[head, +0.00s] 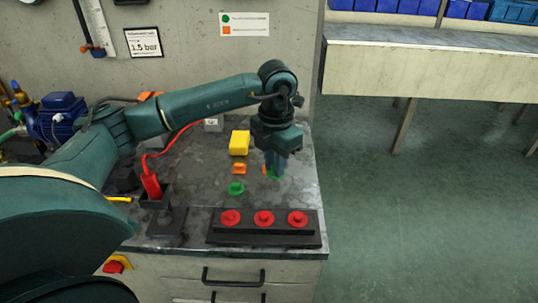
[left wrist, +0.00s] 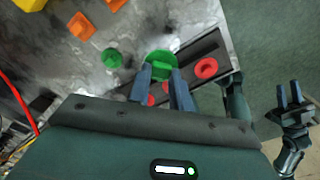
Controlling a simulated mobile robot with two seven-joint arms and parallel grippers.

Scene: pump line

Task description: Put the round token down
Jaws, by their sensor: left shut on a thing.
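My left gripper (head: 275,170) is shut on a green round token (left wrist: 161,65), which sits at its fingertips in the left wrist view. In the head view the gripper points down over the right part of the counter, right of the orange pieces, and mostly hides the token. The held token looks larger than the other green token (head: 236,188), which lies on the counter behind the black holder. I cannot tell how high the held token is above the counter. My right gripper (left wrist: 290,95) shows at the right edge of the left wrist view, its fingers apart and empty.
A black holder (head: 222,238) with three red round pieces stands at the counter's front. Orange pieces (head: 239,169) and a yellow block (head: 239,143) lie behind. A red tool (head: 151,185) with a red cable stands left. The counter's right edge is close to the gripper.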

